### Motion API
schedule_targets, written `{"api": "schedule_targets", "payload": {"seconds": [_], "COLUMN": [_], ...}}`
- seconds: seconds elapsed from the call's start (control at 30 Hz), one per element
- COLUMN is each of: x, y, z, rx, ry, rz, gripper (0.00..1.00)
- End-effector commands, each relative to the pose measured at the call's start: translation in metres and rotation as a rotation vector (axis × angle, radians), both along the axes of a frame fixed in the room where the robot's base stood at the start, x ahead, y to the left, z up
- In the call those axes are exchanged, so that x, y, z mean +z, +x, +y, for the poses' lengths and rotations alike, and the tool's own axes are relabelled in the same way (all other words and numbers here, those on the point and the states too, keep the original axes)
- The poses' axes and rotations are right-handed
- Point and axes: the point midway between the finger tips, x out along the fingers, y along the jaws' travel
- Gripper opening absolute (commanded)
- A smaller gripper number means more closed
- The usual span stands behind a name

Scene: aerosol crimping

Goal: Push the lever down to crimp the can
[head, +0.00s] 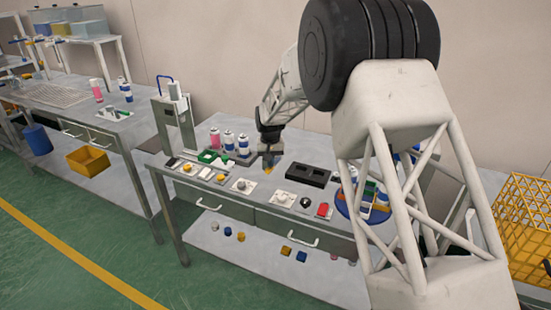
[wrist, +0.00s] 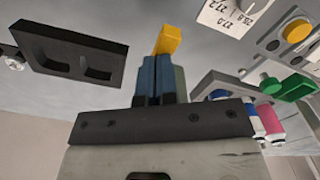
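I cannot tell whether a can sits in the press. Several cans stand behind the small parts: one pink (head: 214,138) and others blue and white (head: 243,144). My gripper (head: 268,164) points down over the middle of the bench, well to the right of the press and lever. In the wrist view its bluish fingers (wrist: 159,78) are close together. A yellow piece (wrist: 167,39) shows at their tips; whether it is held or part of them is unclear.
A black block with recesses (head: 307,174) lies right of my gripper, and also shows in the wrist view (wrist: 68,58). Small plates with knobs and buttons line the front of the bench. A green tray (head: 207,156) sits near the press. A yellow crate (head: 522,225) stands far right.

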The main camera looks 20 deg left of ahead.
Motion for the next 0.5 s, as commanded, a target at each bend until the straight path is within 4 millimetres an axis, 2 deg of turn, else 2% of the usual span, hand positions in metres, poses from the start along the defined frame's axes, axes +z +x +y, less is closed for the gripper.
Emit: {"api": "schedule_targets", "payload": {"seconds": [0.5], "x": [-0.0078], "y": [0.0003], "z": [-0.0001], "rx": [0.000], "ry": [0.000], "rz": [0.000], "gripper": [0.00]}}
